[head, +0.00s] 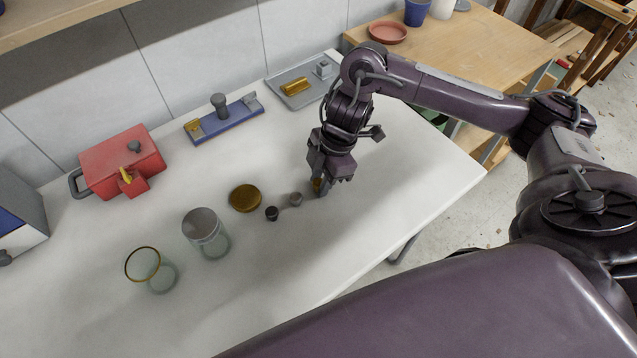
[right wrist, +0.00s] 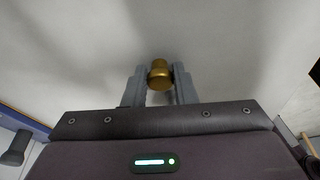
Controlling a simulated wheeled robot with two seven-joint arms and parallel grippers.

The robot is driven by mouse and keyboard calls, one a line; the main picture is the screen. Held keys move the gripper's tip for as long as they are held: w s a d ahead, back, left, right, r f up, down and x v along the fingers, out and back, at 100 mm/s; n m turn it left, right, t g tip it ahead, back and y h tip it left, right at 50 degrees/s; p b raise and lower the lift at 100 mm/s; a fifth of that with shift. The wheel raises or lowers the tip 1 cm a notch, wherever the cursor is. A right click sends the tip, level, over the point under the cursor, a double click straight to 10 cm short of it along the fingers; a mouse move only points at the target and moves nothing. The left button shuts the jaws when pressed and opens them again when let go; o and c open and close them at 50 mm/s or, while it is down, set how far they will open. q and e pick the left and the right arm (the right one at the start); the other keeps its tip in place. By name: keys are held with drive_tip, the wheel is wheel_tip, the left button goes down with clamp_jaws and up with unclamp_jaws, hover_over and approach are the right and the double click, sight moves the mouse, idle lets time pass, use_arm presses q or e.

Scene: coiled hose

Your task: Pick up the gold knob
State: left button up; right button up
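The gold knob (right wrist: 160,75) sits between the two fingertips of my right gripper (right wrist: 160,82) in the right wrist view. The fingers lie close against both its sides with no clear gap, so the gripper looks shut on it. In the head view, my right gripper (head: 325,186) points down at the white table, and a small bit of the gold knob (head: 317,185) shows at its fingers. The rest of the knob is hidden there. I cannot tell whether the knob touches the table. My left gripper is not in view.
A grey knob (head: 296,199), a black knob (head: 271,213) and a gold lid (head: 245,198) lie left of the gripper. Two glass jars (head: 206,234) (head: 150,270) stand farther left. A grey tray (head: 298,94), blue holder (head: 224,118) and red box (head: 120,162) are behind. The table front is clear.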

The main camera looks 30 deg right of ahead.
drive_tip(key=shift+c, duration=1.4)
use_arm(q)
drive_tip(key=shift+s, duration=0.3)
